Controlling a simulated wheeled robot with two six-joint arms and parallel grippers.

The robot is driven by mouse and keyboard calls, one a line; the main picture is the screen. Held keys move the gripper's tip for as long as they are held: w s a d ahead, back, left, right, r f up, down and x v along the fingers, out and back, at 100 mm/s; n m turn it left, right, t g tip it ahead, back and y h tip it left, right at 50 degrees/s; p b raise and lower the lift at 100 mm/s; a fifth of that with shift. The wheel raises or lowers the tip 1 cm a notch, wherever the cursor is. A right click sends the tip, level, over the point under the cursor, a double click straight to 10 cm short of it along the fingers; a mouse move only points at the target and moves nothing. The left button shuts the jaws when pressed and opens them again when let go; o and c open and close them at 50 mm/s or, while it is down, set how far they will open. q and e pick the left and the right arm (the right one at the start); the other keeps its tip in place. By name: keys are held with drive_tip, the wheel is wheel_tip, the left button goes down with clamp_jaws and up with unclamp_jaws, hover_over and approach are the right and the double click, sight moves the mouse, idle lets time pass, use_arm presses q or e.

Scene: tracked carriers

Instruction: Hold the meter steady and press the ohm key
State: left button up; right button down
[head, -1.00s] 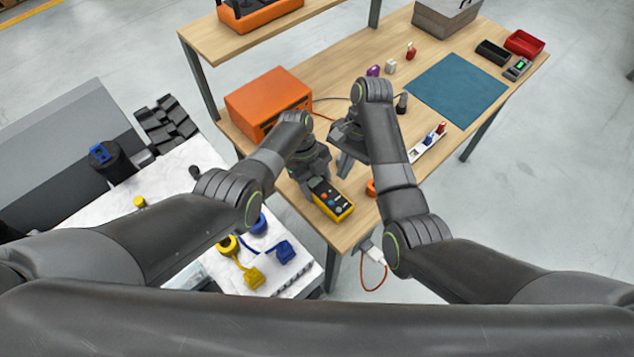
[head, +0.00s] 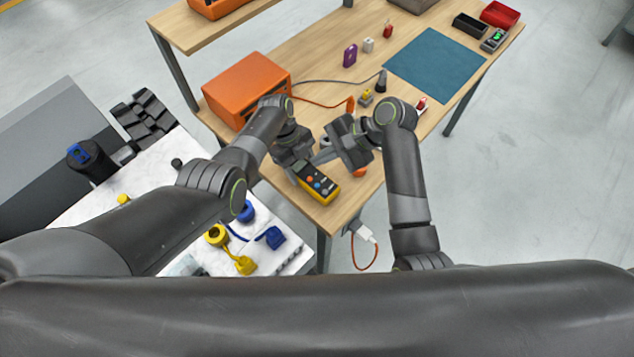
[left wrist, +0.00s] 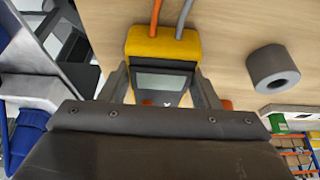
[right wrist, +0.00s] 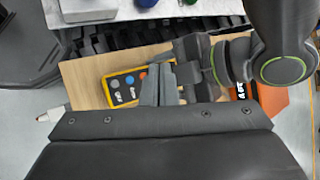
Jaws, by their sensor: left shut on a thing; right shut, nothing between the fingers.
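The meter (head: 326,188) is a yellow and dark box with a display and orange, blue and grey keys, lying near the table's front corner. My left gripper (head: 298,168) is shut on its display end. The left wrist view shows a finger on each side of the meter (left wrist: 160,48), beside its grey display (left wrist: 161,81). My right gripper (head: 314,160) is shut and empty, its fingertips close to the meter. In the right wrist view the closed fingertips (right wrist: 158,72) overlap the meter (right wrist: 110,88) beside the orange and blue keys. Contact and the key markings cannot be told.
An orange case (head: 245,88) stands behind my left gripper, with cables running from it. A blue mat (head: 435,65) lies farther right. A grey cylinder (left wrist: 273,69) stands near the meter. A white-topped bench (head: 155,160) with blue and yellow parts is at left.

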sight(317, 185)
drive_tip(key=shift+s+r, duration=0.15)
drive_tip(key=shift+r, duration=0.05)
drive_tip(key=shift+f, duration=0.1)
drive_tip(key=shift+f, duration=4.3)
drive_tip(key=shift+f, duration=0.1)
drive_tip(key=shift+f, duration=0.3)
drive_tip(key=shift+f, duration=0.4)
drive_tip(key=shift+r, duration=0.8)
